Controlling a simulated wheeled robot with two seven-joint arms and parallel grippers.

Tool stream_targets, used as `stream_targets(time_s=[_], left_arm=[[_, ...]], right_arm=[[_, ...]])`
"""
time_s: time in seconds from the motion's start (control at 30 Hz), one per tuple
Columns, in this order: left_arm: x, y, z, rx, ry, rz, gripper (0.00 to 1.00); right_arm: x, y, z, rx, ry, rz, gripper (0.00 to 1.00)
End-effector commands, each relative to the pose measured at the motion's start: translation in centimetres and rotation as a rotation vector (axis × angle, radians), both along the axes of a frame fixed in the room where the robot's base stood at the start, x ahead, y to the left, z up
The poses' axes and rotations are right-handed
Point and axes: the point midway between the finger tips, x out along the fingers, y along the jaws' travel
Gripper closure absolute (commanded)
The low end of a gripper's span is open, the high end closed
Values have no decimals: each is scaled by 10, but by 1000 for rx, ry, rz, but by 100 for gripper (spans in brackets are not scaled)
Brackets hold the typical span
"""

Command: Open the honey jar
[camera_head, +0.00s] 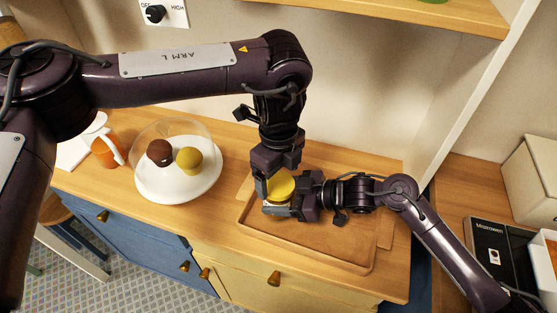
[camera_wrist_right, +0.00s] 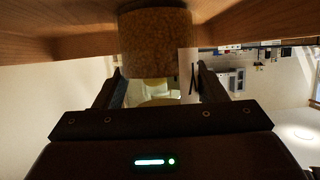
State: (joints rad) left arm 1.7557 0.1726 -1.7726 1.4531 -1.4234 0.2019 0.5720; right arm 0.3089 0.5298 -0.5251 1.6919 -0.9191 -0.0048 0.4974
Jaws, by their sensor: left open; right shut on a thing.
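The honey jar shows its round yellow lid (camera_head: 281,187) in the head view, over the wooden tray on the counter. Most of its body is hidden there by my grippers. In the right wrist view its brown body (camera_wrist_right: 155,42) is at the top, with a pale yellow part below it. My right gripper (camera_head: 287,203) comes in from the right and is shut on the jar. My left gripper (camera_head: 275,177) points down from above with its jaws open at the lid. One finger is beside the lid's left edge; I cannot tell whether it touches.
The wooden tray (camera_head: 340,250) has free room at front and right. A shelf (camera_head: 430,14) overhangs the back, with an upright panel at right.

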Motion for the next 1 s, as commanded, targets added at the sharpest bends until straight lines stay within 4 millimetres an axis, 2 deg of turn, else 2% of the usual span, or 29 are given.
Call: stream_targets(time_s=[0.2,0.53,0.87,1.0], left_arm=[[0,0,-21,2,-1,-1,16],[0,0,-24,1,-1,-2,18],[0,0,-24,1,-1,-2,61],[0,0,-24,0,0,23,62]], right_arm=[[0,0,1,1,-2,-1,99],[0,0,1,1,0,0,99],[0,0,1,1,-1,0,99],[0,0,1,1,-1,0,99]])
